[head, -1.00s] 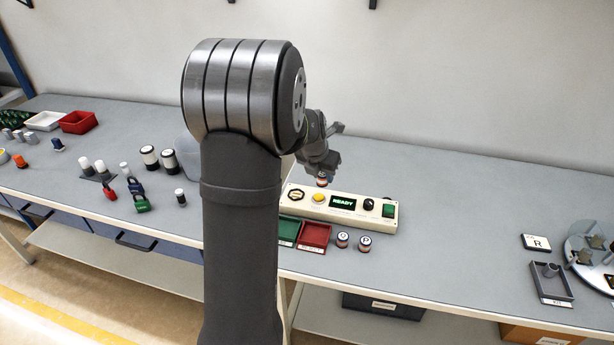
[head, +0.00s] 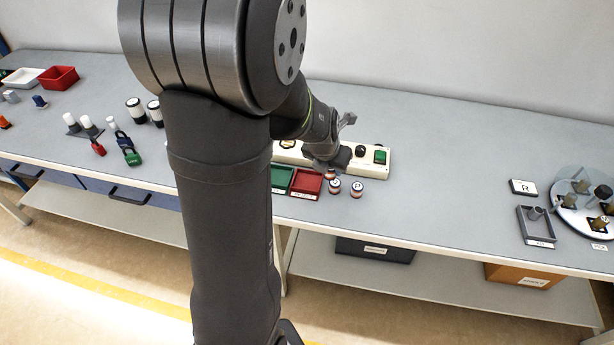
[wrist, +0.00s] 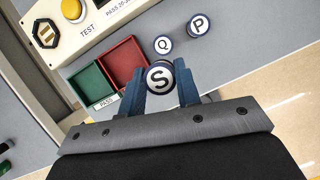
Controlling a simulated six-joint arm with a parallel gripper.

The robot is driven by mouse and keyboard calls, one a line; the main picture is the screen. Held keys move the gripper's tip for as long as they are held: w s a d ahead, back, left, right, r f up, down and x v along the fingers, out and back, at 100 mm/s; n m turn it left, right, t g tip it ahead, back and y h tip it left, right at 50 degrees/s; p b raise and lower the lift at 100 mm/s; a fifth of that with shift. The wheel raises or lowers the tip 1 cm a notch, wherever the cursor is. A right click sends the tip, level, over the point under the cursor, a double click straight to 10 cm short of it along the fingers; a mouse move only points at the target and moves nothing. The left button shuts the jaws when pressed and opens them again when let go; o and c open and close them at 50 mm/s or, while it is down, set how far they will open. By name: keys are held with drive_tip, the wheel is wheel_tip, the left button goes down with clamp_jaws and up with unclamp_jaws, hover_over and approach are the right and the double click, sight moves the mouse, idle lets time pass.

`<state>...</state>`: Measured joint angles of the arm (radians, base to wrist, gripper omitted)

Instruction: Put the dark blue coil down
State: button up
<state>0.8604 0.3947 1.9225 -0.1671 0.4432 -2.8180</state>
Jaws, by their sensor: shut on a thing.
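My gripper (wrist: 160,82) is shut on a round coil (wrist: 160,76) with a white top marked S and a dark rim; its blue fingers stand on both sides. In the head view the held coil (head: 330,174) shows below my gripper, between the red tray and the standing coils. Whether it touches the bench cannot be told. Coil Q (wrist: 163,44) and coil P (wrist: 198,25) stand upright on the bench just beyond it, with white tops and dark blue rims.
The red tray (wrist: 122,60) and green tray (wrist: 88,84) lie left of the held coil. The test panel (head: 380,168) stands behind.

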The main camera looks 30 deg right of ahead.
drive_tip(key=w+f, duration=0.1)
drive_tip(key=w, duration=0.1)
drive_tip(key=w+a+f, duration=0.1)
drive_tip(key=w+f, duration=0.1)
drive_tip(key=w, duration=0.1)
drive_tip(key=w+a+f, duration=0.1)
drive_tip(key=w, duration=0.1)
drive_tip(key=shift+w+a+f, duration=0.15)
drive_tip(key=shift+a+f, duration=0.05)
drive_tip(key=shift+f, duration=0.1)
drive_tip(key=shift+w+f, duration=0.1)
drive_tip(key=shift+f, duration=1.95)
drive_tip(key=shift+f, duration=0.1)
drive_tip(key=o, duration=0.7)
drive_tip(key=shift+o, duration=0.4)
drive_tip(key=shift+r, duration=0.2)
drive_tip(key=v, duration=1.1)
drive_tip(key=shift+r, duration=0.4)
drive_tip(key=shift+a+f, duration=0.1)
drive_tip(key=shift+a, duration=0.05)
